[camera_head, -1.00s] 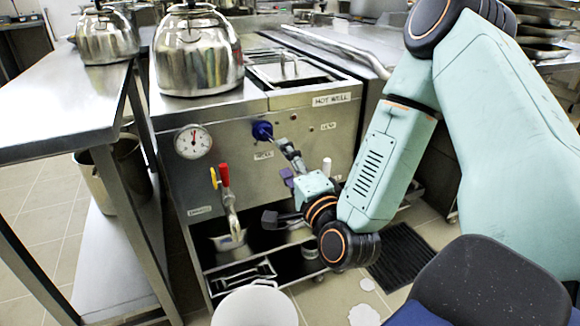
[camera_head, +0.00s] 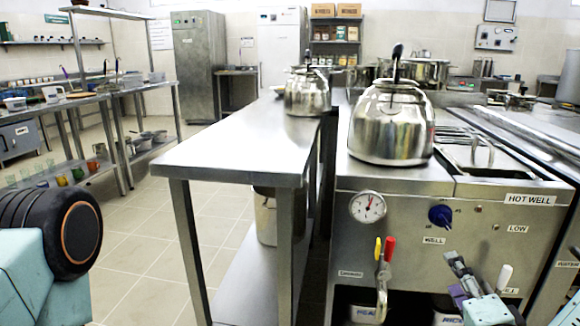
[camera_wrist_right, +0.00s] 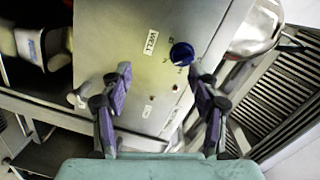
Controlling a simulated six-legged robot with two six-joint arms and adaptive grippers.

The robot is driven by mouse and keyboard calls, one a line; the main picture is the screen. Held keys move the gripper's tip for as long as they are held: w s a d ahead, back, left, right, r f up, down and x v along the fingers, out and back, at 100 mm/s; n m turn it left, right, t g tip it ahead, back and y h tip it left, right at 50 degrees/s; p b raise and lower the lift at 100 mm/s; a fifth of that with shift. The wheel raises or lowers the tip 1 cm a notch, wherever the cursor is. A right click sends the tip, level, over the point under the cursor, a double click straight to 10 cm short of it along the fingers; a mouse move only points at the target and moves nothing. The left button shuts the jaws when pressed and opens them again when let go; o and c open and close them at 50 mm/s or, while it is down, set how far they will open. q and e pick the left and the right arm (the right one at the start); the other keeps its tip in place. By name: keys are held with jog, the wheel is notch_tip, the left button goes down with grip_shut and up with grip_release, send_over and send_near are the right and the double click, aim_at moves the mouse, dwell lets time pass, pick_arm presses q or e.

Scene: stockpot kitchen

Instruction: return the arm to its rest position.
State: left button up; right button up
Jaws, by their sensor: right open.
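My right gripper (camera_head: 456,277) is at the lower right of the head view, in front of the hot well's steel panel (camera_head: 410,240) and below the blue knob (camera_head: 440,216). In the wrist view its two purple-padded fingers (camera_wrist_right: 160,75) are spread apart with nothing between them. The blue knob (camera_wrist_right: 181,54) shows there beyond the fingertips, close to the right one, and looks apart from it. Most of the right arm is out of the head view. A dark joint and pale link of my left arm (camera_head: 50,240) show at the lower left; the left gripper is not in view.
A steel kettle (camera_head: 392,125) stands on the hot well. Another kettle (camera_head: 307,92) is on the steel table (camera_head: 235,150) left of it. A red-handled tap (camera_head: 388,250) and a gauge (camera_head: 367,207) project near the gripper. Floor at left (camera_head: 140,240) is clear.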

jog(key=s+a+f+n+g+y+p, duration=0.25)
jog(key=s+f+n+g, duration=0.2)
jog(key=f, duration=0.25)
jog(key=s+a+f+n+g+y+p, duration=0.1)
jog(key=s+a+f+n+g, duration=0.25)
jog(key=f+n, duration=0.2)
jog(key=s+a+f+n+g+p, duration=0.2)
jog(key=s+n+g+p, duration=0.1)
jog(key=s, duration=0.7)
jog(key=s+a+f+n+g+p, duration=0.1)
jog(key=s+f+n+g+p, duration=0.2)
jog(key=s, duration=0.7)
jog(key=g, duration=0.2)
jog(key=shift+s+a+g+p, duration=0.3)
jog(key=shift+a+g+p, duration=0.05)
jog(key=shift+a+g, duration=0.05)
jog(key=shift+h, duration=0.25)
